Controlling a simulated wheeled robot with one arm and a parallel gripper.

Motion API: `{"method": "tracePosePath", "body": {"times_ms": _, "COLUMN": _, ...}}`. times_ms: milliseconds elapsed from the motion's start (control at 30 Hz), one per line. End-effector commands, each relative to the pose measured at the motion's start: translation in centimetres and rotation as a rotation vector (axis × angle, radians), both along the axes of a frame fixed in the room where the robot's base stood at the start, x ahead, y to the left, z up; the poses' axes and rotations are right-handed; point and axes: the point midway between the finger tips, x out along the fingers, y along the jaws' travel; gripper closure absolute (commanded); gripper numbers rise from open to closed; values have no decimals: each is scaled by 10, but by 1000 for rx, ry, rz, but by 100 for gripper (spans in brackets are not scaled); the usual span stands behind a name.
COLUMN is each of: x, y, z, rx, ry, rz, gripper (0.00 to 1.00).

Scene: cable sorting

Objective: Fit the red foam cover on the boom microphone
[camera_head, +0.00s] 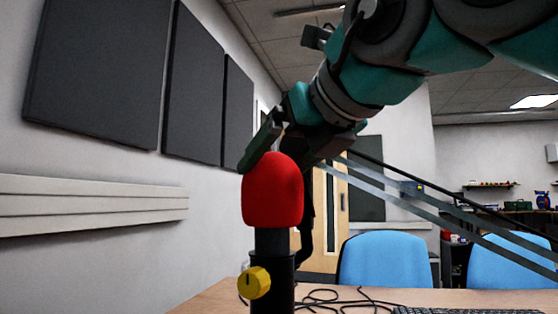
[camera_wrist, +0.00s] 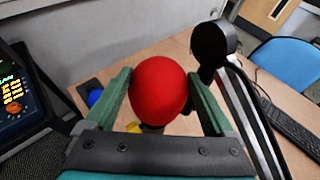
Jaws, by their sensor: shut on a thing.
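The red foam cover (camera_head: 272,190) is upright, domed end up, in the head view. It sits over the top of a grey shaft (camera_head: 272,242) that rises from a black upright holder with a yellow knob (camera_head: 254,283). My gripper (camera_head: 278,157) comes from above and is shut on the cover. In the wrist view the cover (camera_wrist: 158,90) shows as a red ball between my two green fingers (camera_wrist: 160,80). The boom arm (camera_head: 400,192) slopes in from the right, behind the cover. How far the shaft reaches inside the cover is hidden.
A black round head (camera_wrist: 209,45) stands close to my right finger in the wrist view. Cables (camera_head: 340,297) and a keyboard (camera_head: 465,311) lie on the wooden table (camera_head: 210,300). A lit screen (camera_wrist: 18,95) is at the left. Blue chairs (camera_head: 385,260) stand behind.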

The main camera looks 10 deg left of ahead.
Motion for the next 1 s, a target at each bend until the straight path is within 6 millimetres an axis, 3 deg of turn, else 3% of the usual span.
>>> {"method": "tracePosePath", "body": {"times_ms": 1000, "x": 0, "y": 0, "z": -14, "rx": -1, "ry": -1, "rz": 0, "gripper": 63}}
